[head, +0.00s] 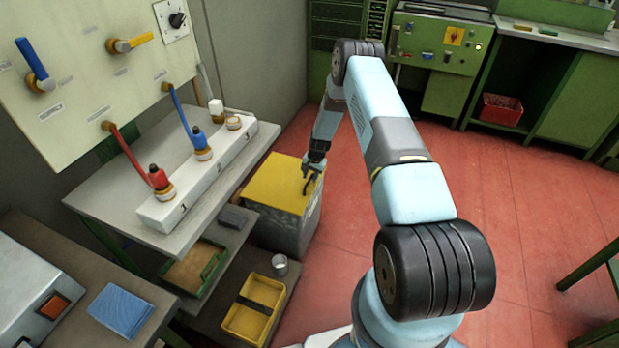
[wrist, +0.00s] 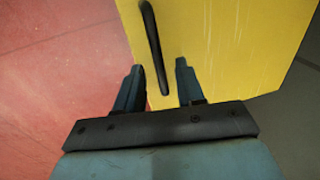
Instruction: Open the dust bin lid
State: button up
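The dust bin (head: 283,233) is a grey box on the floor with a flat yellow lid (head: 272,183), which lies closed on top. The lid also fills the upper middle of the wrist view (wrist: 225,50). A black bar handle (wrist: 154,48) is fixed near one edge of the lid. My gripper (head: 308,183) is over the lid's right side in the head view. In the wrist view my gripper (wrist: 158,80) has its two fingers apart, with the near end of the handle showing between them. I see no contact with the handle.
A grey bench (head: 110,190) with a white manifold (head: 200,180) and red and blue hoses stands left of the bin. A yellow tray (head: 253,310) and a small metal cup (head: 280,265) are on the low shelf in front. The red floor (head: 370,190) right of the bin is clear.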

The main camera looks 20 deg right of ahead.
jog(key=shift+f, duration=0.4)
grip_shut()
jog(key=shift+w+a, duration=0.1)
jog(key=shift+a, duration=0.1)
dwell(0.3)
